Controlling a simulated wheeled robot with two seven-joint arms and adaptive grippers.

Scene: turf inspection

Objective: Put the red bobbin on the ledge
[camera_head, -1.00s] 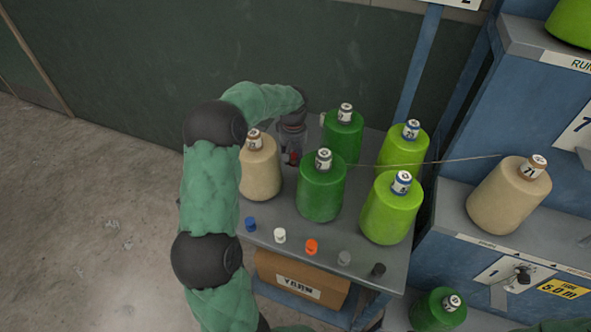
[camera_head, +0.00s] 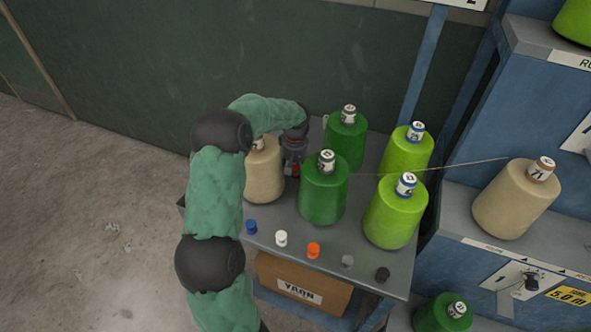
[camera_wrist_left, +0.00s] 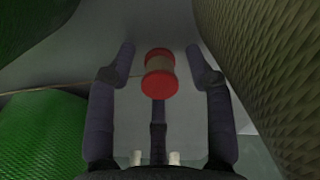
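The red bobbin (camera_wrist_left: 160,73), with red flanges and a tan middle, lies between the spread fingertips of my left gripper (camera_wrist_left: 160,68) in the left wrist view. Gaps show on both sides, so the fingers do not appear to touch it. In the head view the gripper (camera_head: 293,164) reaches down between the tan cone and a dark green cone; only a bit of red (camera_head: 292,170) shows there. A grey ledge (camera_head: 455,212) runs along the blue frame at right, with a tan cone on it. My right gripper is out of view.
Several yarn cones crowd the grey table, including the tan cone (camera_head: 263,172) and dark green cone (camera_head: 323,190) beside my gripper. Small caps line the front edge, one orange (camera_head: 314,250). A thread (camera_head: 455,164) stretches from the cones toward the ledge's tan cone (camera_head: 515,203).

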